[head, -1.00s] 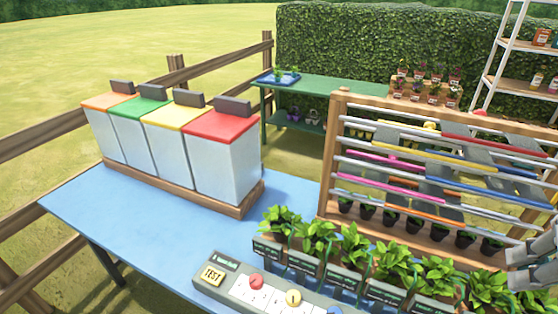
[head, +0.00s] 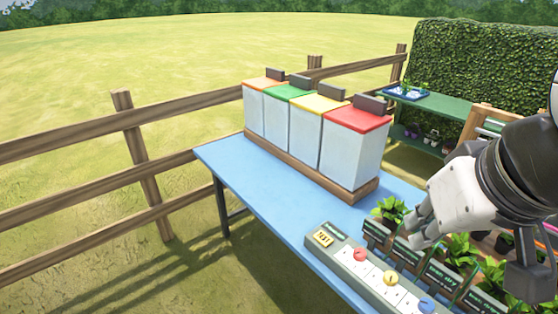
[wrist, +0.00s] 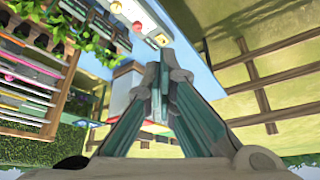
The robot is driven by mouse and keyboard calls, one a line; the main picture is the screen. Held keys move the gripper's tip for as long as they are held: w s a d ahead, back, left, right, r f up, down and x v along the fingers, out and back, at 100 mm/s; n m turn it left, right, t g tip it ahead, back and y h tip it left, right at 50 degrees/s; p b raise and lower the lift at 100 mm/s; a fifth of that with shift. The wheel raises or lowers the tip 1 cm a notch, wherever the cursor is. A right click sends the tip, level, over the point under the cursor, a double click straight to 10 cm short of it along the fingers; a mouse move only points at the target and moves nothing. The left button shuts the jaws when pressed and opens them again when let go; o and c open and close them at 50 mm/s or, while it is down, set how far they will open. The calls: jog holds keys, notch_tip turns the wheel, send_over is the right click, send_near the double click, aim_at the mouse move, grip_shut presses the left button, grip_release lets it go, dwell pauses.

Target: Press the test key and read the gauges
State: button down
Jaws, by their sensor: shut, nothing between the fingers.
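A grey control panel (head: 345,258) lies along the front edge of the blue table (head: 270,205). Its yellow test key (head: 323,238) is at the left end, with red (head: 360,254), yellow (head: 390,277) and blue (head: 427,304) round parts along it beside white faces. No gauge reading can be made out. My gripper (head: 411,236) is shut and empty, above the potted plants, to the right of the test key and apart from it. In the wrist view its closed fingers (wrist: 166,62) point toward the table, with part of the panel (wrist: 150,28) near the top.
Four lidded bins (head: 338,150) stand in a wooden base at the table's back. Potted plants with dark labels (head: 445,275) line the panel's right side. A wooden fence (head: 135,135) runs behind at left. The table's left part is clear.

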jog(key=shift+a, duration=0.3)
jog(key=n+g+h+b, duration=0.4)
jog(key=n+h+b, duration=0.5)
jog(key=n+b, duration=0.35)
send_over(324, 239)
notch_tip(324, 239, down, 33)
jog(key=shift+f+m, duration=0.1)
jog(key=shift+m, duration=0.35)
jog(key=shift+f+b, duration=0.15)
jog(key=shift+b, duration=0.2)
jog(key=shift+f+b, duration=2.4)
jog(key=shift+f, duration=1.9)
jog(key=shift+f, duration=0.15)
